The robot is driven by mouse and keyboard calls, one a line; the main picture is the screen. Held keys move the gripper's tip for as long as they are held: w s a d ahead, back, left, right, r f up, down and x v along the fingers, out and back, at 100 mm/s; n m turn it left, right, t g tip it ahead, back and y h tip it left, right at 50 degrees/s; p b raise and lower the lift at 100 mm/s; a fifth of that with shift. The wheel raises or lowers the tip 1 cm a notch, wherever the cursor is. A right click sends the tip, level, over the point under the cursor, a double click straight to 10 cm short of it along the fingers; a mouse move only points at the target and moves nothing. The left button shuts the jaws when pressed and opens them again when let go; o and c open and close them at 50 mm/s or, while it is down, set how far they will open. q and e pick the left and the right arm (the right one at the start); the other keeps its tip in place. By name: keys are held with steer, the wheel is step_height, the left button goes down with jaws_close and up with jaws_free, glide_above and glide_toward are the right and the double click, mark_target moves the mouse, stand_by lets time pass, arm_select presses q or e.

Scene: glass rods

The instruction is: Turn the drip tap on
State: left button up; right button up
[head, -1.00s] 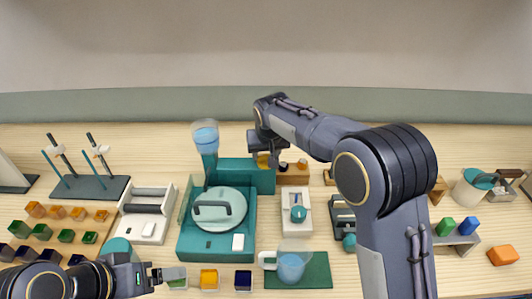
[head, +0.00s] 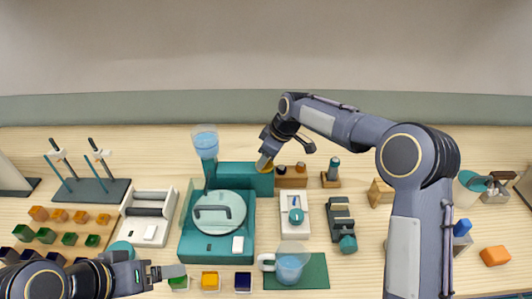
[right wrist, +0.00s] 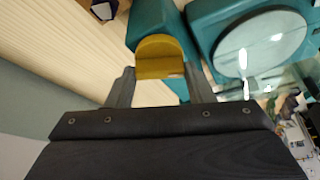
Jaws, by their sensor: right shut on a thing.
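The drip tap's yellow handle (head: 264,167) sits at the right end of the teal machine (head: 232,176), below and right of the clear cup of blue liquid. My right gripper (head: 264,162) reaches down to it from the upper right and partly covers it. In the right wrist view the yellow handle (right wrist: 160,58) lies between the two fingers (right wrist: 160,84), which are shut on it. My left gripper (head: 166,272) is low at the left, away from the tap; its jaw gap is not clear.
A round-lidded teal unit (head: 219,212) stands in front of the tap. A wooden block with knobs (head: 291,178) is just right of it. A white device (head: 294,213) and a beaker on a green mat (head: 312,275) are nearer. The table behind the tap is clear.

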steer(key=n+g+p, duration=0.1)
steer(key=n, duration=0.1)
steer(key=n+g+p, duration=0.1)
steer(key=n, duration=0.2)
steer(key=shift+w+r, duration=0.1)
steer(key=shift+w, duration=0.05)
stand_by(0.3)
steer(key=o, duration=1)
steer(key=shift+d+r, duration=0.25)
steer(key=shift+r, duration=0.15)
steer(key=v, duration=0.6)
steer(key=shift+d+r+b, duration=0.15)
steer(key=shift+r+b, duration=0.2)
steer(key=shift+b, duration=0.05)
